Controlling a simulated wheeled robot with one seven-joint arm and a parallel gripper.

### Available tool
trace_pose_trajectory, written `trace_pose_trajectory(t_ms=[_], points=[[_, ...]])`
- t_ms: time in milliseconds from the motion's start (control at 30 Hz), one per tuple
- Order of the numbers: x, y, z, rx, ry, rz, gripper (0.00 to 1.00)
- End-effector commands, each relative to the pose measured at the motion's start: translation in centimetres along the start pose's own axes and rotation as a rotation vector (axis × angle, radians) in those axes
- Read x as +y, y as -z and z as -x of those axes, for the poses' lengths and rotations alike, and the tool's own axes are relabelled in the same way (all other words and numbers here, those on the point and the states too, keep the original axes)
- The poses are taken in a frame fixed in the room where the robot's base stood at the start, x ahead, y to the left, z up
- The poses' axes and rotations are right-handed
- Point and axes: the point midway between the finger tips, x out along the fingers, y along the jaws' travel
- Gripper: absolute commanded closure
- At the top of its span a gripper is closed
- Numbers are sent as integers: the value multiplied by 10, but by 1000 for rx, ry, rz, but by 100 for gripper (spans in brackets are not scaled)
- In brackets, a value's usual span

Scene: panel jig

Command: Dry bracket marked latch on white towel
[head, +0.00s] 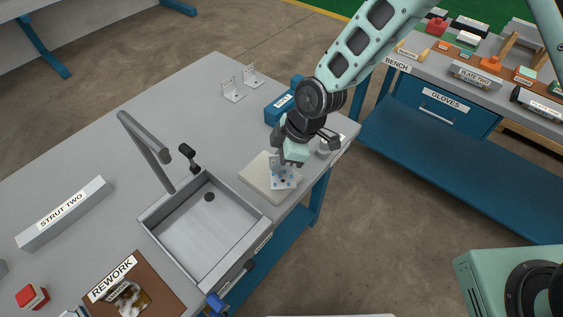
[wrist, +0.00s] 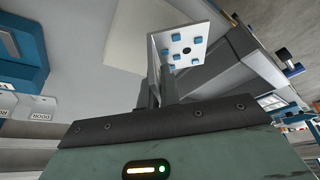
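A light metal bracket (head: 283,172) with several blue spots on its face is at my gripper (head: 280,160). In the wrist view the bracket (wrist: 185,46) stands between my finger tips (wrist: 158,84), which look shut on its upright plate. I cannot read a latch mark on it. The white towel (head: 254,181) lies as a folded, off-white square on the counter beside the sink. The bracket is over the towel's right part; I cannot tell whether it touches it.
The sink (head: 205,230) with its tap (head: 147,150) is left of the towel. Two brackets (head: 233,92) (head: 252,78) stand at the back. A blue labelled bin (head: 279,110) is behind my gripper. A brown rework tray (head: 150,291) is at the front.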

Motion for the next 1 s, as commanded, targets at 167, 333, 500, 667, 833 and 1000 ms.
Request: trace_pose_trajectory(t_ms=[167, 333, 500, 667, 833, 1000], points=[[1, 11, 14, 0, -1, -2, 100], [1, 19, 24, 0, -2, -2, 100], [1, 22, 27, 0, -2, -4, 100], [1, 22, 27, 0, -2, -4, 100], [1, 22, 27, 0, -2, -4, 100], [1, 22, 27, 0, -2, -4, 100]])
